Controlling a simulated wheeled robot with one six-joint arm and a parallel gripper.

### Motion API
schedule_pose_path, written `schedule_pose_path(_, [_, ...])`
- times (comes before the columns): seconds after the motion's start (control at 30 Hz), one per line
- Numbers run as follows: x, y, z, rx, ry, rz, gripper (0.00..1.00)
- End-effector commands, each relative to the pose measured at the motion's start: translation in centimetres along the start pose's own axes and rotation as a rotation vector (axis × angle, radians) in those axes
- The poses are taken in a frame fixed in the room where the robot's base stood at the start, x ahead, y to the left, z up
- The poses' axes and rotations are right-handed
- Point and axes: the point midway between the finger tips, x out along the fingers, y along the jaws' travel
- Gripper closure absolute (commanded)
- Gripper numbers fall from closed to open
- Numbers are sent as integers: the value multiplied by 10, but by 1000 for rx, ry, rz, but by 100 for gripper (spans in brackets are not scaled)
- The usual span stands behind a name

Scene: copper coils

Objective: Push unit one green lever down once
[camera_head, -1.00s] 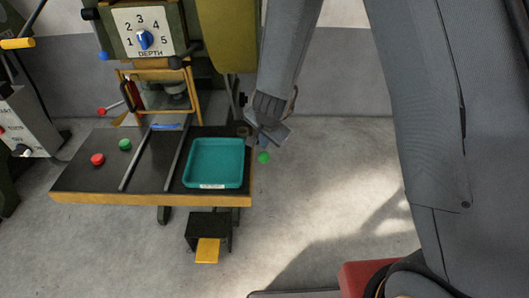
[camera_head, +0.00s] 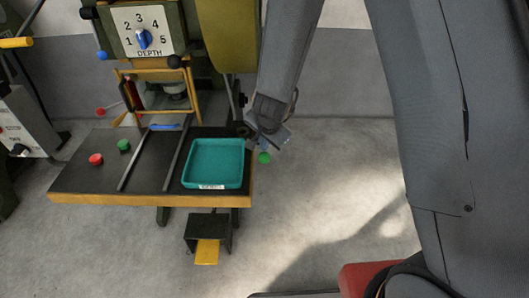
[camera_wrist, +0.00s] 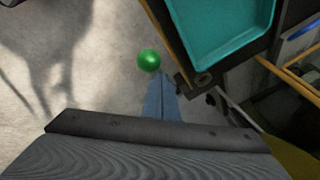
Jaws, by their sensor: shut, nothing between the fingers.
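The green lever shows as a round green knob (camera_head: 264,158) beside the right edge of the machine's work table. Its shaft is mostly hidden behind my gripper. My gripper (camera_head: 266,143) is just above the knob in the head view, with its fingers pointing downward. In the wrist view the green knob (camera_wrist: 149,61) lies just beyond the tips of my shut, empty gripper fingers (camera_wrist: 160,82). I cannot tell whether the fingers touch the knob or the lever.
A teal tray (camera_head: 189,183) sits on the dark work table (camera_head: 100,184), left of the lever. Red (camera_head: 96,160) and green (camera_head: 124,145) buttons are farther left. A yellow pedal (camera_head: 207,251) is below.

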Motion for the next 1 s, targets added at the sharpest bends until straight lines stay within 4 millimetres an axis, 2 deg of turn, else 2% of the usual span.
schedule_pose_path(1.0, [6,4,4,0,0,0,100])
